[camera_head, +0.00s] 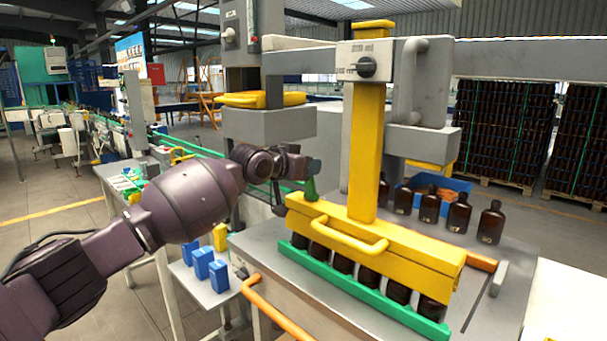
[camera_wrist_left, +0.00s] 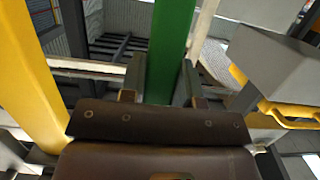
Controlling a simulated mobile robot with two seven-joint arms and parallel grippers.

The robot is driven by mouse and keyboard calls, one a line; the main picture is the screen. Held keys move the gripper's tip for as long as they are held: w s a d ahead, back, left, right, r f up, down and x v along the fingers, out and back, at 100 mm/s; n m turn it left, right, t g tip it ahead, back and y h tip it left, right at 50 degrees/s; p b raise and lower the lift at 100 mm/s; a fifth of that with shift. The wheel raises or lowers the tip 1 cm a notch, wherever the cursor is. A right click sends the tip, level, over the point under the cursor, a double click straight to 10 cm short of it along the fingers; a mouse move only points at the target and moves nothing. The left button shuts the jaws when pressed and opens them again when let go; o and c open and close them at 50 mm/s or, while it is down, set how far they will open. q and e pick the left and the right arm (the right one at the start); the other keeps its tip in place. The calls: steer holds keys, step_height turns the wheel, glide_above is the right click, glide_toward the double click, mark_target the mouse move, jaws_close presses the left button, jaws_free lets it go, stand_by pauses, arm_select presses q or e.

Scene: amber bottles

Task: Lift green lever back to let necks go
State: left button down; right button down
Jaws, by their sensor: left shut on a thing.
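The green lever (camera_head: 311,183) stands up at the left end of the yellow gripping head (camera_head: 370,236). My left gripper (camera_head: 292,182) is at the lever and shut on it. In the left wrist view the green lever (camera_wrist_left: 168,50) runs between the two fingers of my left gripper (camera_wrist_left: 165,85). Several amber bottles (camera_head: 369,277) stand in a row under the yellow head, behind a green rail (camera_head: 352,291). Their necks are hidden by the head. My right gripper is in neither view.
The yellow post (camera_head: 365,150) rises from the head to a grey beam. More amber bottles (camera_head: 459,213) stand behind on the grey table. An orange handle (camera_head: 280,310) and blue blocks (camera_head: 219,276) are at the front left. A blue crate (camera_head: 447,183) is at the back.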

arm_select(q)
steer(key=shift+w+d+f, duration=0.15)
steer(key=shift+w+d, duration=0.05)
steer(key=shift+w+d+g+y, duration=0.2)
steer(key=shift+d+g+y, duration=0.05)
steer(key=shift+g+y, duration=0.35)
steer(key=shift+w+d, duration=0.1)
steer(key=shift+w, duration=0.05)
steer(key=shift+f+g+y, duration=0.1)
steer(key=shift+g+y, duration=0.2)
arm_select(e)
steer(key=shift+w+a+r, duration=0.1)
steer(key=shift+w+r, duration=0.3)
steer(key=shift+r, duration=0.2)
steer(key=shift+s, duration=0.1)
arm_select(q)
steer(key=c, duration=1.2)
jaws_free()
steer(key=shift+c, duration=0.2)
steer(key=o, duration=0.4)
steer(key=shift+w+d, duration=0.1)
steer(key=shift+w, duration=0.05)
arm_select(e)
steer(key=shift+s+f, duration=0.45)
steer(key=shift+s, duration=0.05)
arm_select(q)
steer(key=shift+r, duration=0.2)
